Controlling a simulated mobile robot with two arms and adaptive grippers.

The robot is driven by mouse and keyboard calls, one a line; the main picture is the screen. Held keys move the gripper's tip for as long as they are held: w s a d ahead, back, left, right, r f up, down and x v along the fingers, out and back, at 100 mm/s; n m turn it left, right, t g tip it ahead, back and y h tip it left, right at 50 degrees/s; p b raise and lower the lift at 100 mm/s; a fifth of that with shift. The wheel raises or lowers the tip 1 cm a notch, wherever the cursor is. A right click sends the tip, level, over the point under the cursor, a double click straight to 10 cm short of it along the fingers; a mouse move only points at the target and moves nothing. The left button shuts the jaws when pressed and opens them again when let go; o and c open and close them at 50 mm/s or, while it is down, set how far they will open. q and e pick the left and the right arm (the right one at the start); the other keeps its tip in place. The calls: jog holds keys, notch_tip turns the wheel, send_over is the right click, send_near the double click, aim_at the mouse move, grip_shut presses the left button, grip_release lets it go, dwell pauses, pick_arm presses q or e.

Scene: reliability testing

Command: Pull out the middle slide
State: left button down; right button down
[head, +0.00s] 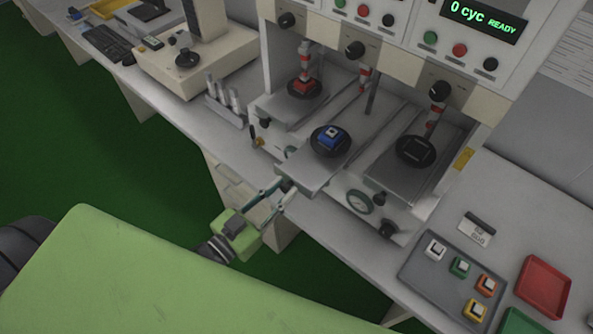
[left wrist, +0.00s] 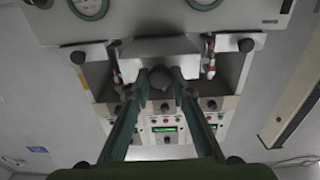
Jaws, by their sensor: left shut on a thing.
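The middle slide (head: 308,174) is a grey plate that sticks out past the front of the test machine, farther than the slides on either side. It carries a black round holder (head: 317,146) with a blue key switch (head: 331,133) on it. My left gripper (head: 284,187) is at the slide's front end, shut on its dark knob. The left wrist view shows the round knob (left wrist: 160,77) between the two fingertips. My right gripper is not in view.
The left slide (head: 285,112) holds a red switch; the right slide (head: 405,178) has a bare black holder. A gauge (head: 359,202) sits on the machine front. A grey tray (head: 425,275) with several switches and a red tray (head: 544,287) are at right. The display (head: 482,18) reads "0 cyc READY".

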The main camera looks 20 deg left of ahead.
pick_arm(q)
jog(key=shift+v, duration=1.1)
jog(key=shift+s+a+r, duration=0.1)
jog(key=shift+s, duration=0.1)
jog(key=shift+w, duration=0.4)
jog(key=c, duration=1.8)
grip_release()
jog(key=shift+s, duration=0.15)
jog(key=v, duration=1.2)
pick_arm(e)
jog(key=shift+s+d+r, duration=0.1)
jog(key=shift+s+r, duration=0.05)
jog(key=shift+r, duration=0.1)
